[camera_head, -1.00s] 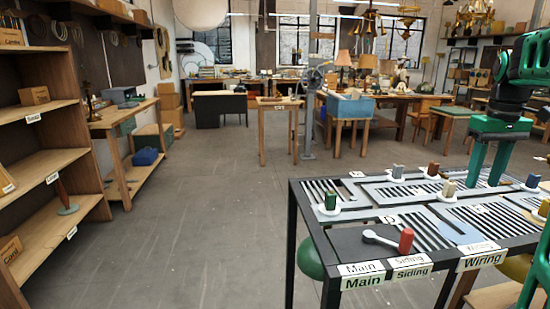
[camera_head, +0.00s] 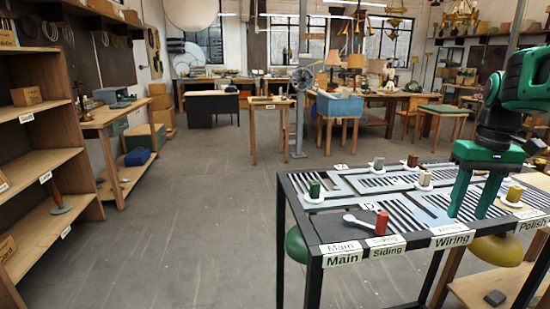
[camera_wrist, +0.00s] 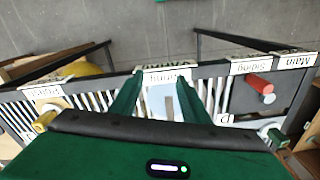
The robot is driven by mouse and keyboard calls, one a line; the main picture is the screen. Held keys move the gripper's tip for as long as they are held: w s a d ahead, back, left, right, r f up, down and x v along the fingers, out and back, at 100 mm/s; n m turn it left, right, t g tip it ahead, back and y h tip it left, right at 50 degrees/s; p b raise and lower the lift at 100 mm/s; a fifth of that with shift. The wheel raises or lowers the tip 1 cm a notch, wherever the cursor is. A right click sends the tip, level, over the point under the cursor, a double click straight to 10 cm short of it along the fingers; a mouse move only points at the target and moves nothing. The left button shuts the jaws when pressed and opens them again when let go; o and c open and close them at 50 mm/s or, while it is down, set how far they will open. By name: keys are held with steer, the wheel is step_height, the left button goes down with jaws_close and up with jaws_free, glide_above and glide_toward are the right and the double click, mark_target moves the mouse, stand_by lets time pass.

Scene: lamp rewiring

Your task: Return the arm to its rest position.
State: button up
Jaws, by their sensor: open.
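My green gripper (camera_head: 475,195) points down over the right part of the dark-framed table (camera_head: 312,232) in the head view, near the Wiring label (camera_head: 453,240). Its two fingers are apart with nothing between them. In the wrist view the fingers (camera_wrist: 160,95) straddle a pale panel on the tabletop. I cannot tell whether the fingertips touch the table.
Wooden shelves (camera_head: 42,160) stand at the left. The grey floor between is clear.

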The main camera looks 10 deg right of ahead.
steer(key=s+a+f+m, duration=0.1)
steer(key=s+a+f, duration=0.4)
steer(key=s, duration=0.3)
steer(key=s+a+f+m, duration=0.2)
steer(key=s+a+f, duration=0.3)
steer(key=s+f, duration=0.2)
steer(key=shift+s+a+f+m, duration=0.2)
steer(key=shift+s+m, duration=0.1)
steer(key=shift+s, duration=0.35)
steer(key=shift+c, duration=1.4)
